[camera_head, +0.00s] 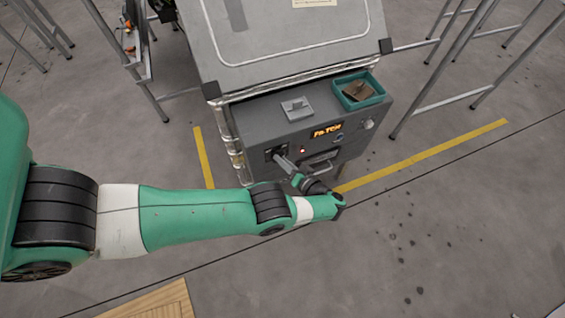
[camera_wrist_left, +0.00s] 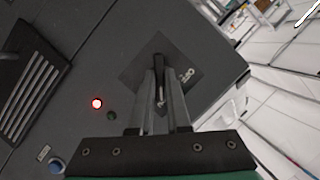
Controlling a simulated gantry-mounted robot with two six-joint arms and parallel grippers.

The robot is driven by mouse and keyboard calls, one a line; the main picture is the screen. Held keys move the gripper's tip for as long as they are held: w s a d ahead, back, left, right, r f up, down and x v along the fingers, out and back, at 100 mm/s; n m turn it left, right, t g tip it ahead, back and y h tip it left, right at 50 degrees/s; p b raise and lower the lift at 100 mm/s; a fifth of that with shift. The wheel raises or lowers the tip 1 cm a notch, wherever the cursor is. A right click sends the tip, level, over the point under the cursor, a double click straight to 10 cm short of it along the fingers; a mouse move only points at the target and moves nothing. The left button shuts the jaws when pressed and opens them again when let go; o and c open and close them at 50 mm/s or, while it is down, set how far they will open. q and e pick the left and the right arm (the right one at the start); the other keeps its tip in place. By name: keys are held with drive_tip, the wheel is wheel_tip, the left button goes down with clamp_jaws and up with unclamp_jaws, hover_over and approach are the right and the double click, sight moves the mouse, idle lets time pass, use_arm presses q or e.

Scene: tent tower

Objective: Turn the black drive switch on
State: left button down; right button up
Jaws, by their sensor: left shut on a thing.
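The black drive switch (camera_wrist_left: 159,68) stands on a dark square plate on the front of a grey control cabinet (camera_head: 247,130). My left gripper (camera_head: 277,154) reaches in to the lower left of the cabinet's front. In the left wrist view its two fingers (camera_wrist_left: 160,88) are on either side of the switch lever and shut on it. The fingers hide part of the lever. A red lamp (camera_wrist_left: 97,103) is lit beside the plate; it also shows in the head view (camera_head: 302,150). My right gripper is in neither view.
An amber display (camera_head: 327,131), a knob (camera_head: 368,124) and a handle (camera_head: 320,160) are on the cabinet's front. A teal tray (camera_head: 340,92) with a brown object and a grey block (camera_head: 297,109) sit on its ledge. Metal legs stand around; the floor in front is mostly clear.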

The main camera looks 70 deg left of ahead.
use_arm(q)
drive_tip(key=shift+f+m, duration=0.1)
drive_tip(key=shift+m, duration=0.2)
drive_tip(key=c, duration=0.9)
unclamp_jaws()
drive_tip(key=b+v, duration=0.4)
drive_tip(key=v, duration=0.7)
drive_tip(key=shift+w+d, duration=0.2)
